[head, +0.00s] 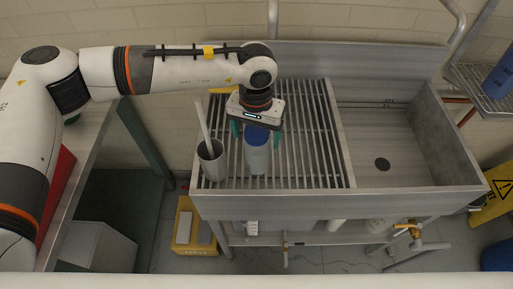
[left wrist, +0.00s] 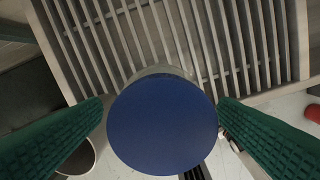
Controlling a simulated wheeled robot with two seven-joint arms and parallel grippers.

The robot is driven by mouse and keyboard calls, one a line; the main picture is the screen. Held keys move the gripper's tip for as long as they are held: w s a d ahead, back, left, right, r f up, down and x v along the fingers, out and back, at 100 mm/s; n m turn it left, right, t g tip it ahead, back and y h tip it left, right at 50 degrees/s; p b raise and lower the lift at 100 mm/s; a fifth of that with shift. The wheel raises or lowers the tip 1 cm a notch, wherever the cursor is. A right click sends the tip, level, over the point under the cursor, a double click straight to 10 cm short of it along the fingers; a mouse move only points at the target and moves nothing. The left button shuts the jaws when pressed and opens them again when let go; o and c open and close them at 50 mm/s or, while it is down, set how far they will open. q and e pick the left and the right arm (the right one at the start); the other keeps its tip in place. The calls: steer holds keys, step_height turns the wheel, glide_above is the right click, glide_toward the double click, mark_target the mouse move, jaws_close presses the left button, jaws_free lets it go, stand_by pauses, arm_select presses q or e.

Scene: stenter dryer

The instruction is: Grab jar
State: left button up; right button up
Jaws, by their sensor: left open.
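The jar (head: 257,158) is a pale cylinder with a blue lid, standing upright on the slatted rack of the sink unit in the head view. In the left wrist view its round blue lid (left wrist: 163,124) fills the middle, between the two green fingers. My left gripper (head: 257,128) is open, pointing down just above and around the lid, with a finger at each side. The jar's lower body is mostly hidden under the lid there. My right gripper is in neither view.
A grey metal cup (head: 211,160) with a pale stick in it stands on the rack just left of the jar. The sink basin (head: 375,150) to the right is empty. The slatted rack (head: 318,150) right of the jar is clear. A back wall rises behind the rack.

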arm_select(q)
step_height(320, 180, down, 3)
steer(key=shift+f+p, duration=0.15)
steer(key=shift+p, duration=0.4)
steer(key=shift+f, duration=0.15)
steer(key=shift+w, duration=0.1)
steer(key=c, duration=1.4)
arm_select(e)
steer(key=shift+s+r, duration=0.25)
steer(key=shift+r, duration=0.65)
